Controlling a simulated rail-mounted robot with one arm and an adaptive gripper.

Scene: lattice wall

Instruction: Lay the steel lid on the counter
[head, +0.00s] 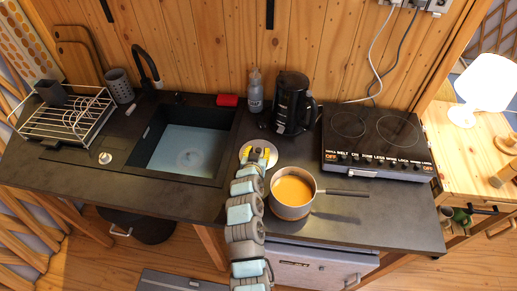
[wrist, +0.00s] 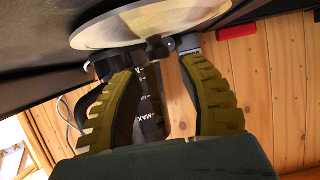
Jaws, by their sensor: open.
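The steel lid (head: 246,153) is a round pale disc on the dark counter (head: 170,190), between the sink and the pot. It appears to lie flat with its dark knob up. In the wrist view, which is turned over, the lid (wrist: 150,22) is at the top with its knob pointing down the picture. My gripper (head: 261,156) is over the lid in the head view and hides part of it. In the wrist view my gripper (wrist: 160,68) has its yellow-padded fingers spread and empty. The knob is just past the fingertips, with no finger seen closed on it.
A pot (head: 292,208) of orange soup stands right of my arm, its handle pointing right. A black kettle (head: 292,103) and a grey bottle (head: 256,92) stand behind. The sink (head: 185,150) is left, the hob (head: 375,140) right. A red block (head: 228,100) lies behind the sink.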

